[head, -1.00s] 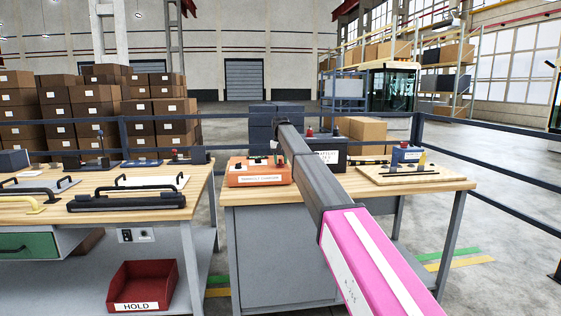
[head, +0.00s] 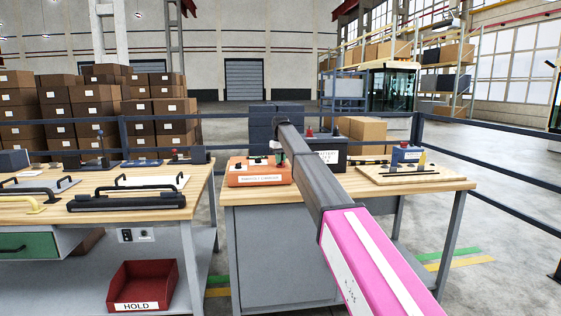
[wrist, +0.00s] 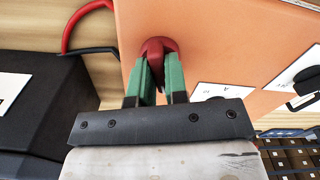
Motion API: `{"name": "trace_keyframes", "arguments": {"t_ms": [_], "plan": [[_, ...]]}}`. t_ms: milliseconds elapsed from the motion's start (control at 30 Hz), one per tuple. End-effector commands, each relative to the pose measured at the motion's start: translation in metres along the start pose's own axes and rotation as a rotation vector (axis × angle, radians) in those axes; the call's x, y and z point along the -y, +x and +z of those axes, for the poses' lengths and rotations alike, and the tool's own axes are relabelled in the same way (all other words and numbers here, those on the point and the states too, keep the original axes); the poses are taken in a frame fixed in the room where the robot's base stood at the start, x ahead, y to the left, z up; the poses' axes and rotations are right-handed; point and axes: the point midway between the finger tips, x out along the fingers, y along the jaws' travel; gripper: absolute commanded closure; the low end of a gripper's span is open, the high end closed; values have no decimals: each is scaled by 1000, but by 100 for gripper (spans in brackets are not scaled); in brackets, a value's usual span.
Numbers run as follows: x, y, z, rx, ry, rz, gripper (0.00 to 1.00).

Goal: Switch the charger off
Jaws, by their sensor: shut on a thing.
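The charger is an orange box (head: 258,174) with a white label on its front, standing at the left of the right-hand workbench. In the wrist view its orange face (wrist: 225,35) fills the upper right. My gripper (wrist: 160,62) has green fingers at a dark red knob (wrist: 158,44) on that face. The fingers are shut on it, and they hide part of it. A black dial (wrist: 308,82) on a white plate lies to the right. In the head view my arm partly hides the gripper (head: 277,158).
A black battery box (head: 328,157) stands right of the charger, and shows close to my gripper in the wrist view (wrist: 45,105). A red cable (wrist: 72,22) runs there. A wooden board (head: 410,175) lies at the bench's right. A red HOLD bin (head: 142,285) is under the left bench.

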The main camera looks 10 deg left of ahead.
Motion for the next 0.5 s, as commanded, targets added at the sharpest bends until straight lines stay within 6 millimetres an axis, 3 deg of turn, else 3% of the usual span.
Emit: {"name": "trace_keyframes", "arguments": {"t_ms": [500], "plan": [[0, -1, 0, 1, -492, 0, 100]]}}
